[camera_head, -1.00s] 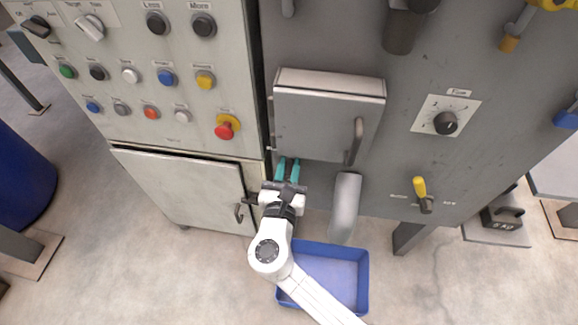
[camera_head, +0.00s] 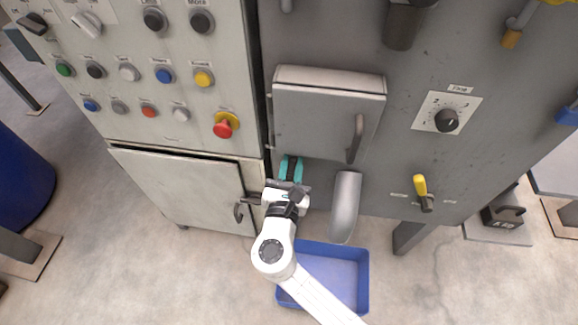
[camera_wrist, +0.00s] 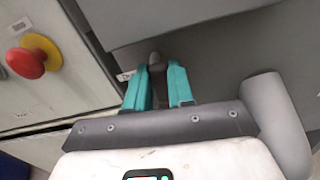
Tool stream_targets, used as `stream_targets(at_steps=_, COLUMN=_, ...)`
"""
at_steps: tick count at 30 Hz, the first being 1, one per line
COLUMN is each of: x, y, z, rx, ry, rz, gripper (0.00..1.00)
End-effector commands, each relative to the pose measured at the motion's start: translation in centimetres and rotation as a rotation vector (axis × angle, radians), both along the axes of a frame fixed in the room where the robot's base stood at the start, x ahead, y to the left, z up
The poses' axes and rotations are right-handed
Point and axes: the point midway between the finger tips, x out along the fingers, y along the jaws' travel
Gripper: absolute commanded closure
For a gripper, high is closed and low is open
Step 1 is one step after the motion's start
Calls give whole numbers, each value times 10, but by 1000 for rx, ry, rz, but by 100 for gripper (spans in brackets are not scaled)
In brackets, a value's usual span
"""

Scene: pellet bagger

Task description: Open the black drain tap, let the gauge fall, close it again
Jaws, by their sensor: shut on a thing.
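My gripper (camera_head: 291,161) has teal fingers and reaches up to the grey panel just below the closed hatch. In the wrist view my gripper (camera_wrist: 157,82) is shut on a dark lever with a greyish tip, the black drain tap (camera_wrist: 156,66). The fingers hide most of the tap in both views, so I cannot tell its exact angle. I see no gauge in either view.
The grey hatch (camera_head: 327,120) with its handle is just above my gripper. A grey spout (camera_head: 345,208) hangs to the right, over a blue tray (camera_head: 362,275). A red stop button (camera_head: 223,129) and a yellow-handled lever (camera_head: 420,186) are on either side.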

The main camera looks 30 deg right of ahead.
Motion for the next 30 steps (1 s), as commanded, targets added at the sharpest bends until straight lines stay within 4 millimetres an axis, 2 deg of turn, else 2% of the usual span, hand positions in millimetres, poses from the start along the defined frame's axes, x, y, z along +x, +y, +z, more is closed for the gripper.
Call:
stream_targets(at_steps=16, x=-18, y=-24, z=-17, rx=396, ry=-287, rz=0, gripper=100)
stream_targets(at_steps=30, x=-29, y=-39, z=-40, rx=757, ry=-550, rz=0, gripper=100)
